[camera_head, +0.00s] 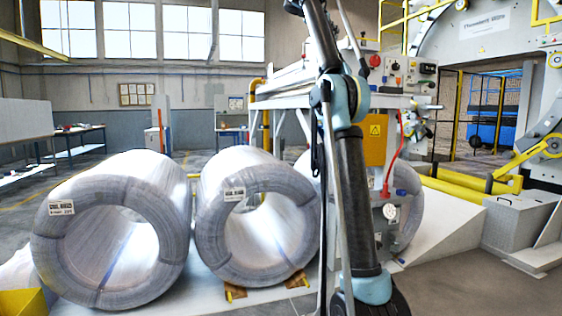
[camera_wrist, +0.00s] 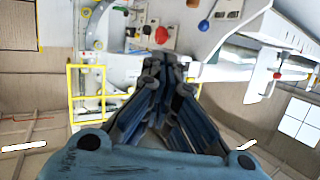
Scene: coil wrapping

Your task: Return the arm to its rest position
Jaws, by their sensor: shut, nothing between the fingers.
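My arm stands upright in the head view, right of the middle, in front of the wrapping station; its gripper does not show clearly there. In the wrist view my gripper (camera_wrist: 162,68) is shut, its dark fingers close together at the tips with nothing between them. Beyond the fingertips in that view is a control panel (camera_wrist: 185,35) with a red knob and a blue knob. I cannot tell the distance between the fingertips and the panel.
Two wrapped coils, a left coil (camera_head: 55,250) and a middle coil (camera_head: 215,245), lie on a pale platform. A third coil (camera_head: 408,205) is partly hidden behind my arm. A large ring machine (camera_head: 425,35) and a yellow rail (camera_head: 450,200) stand right. Grey floor (camera_head: 470,290) at front right is clear.

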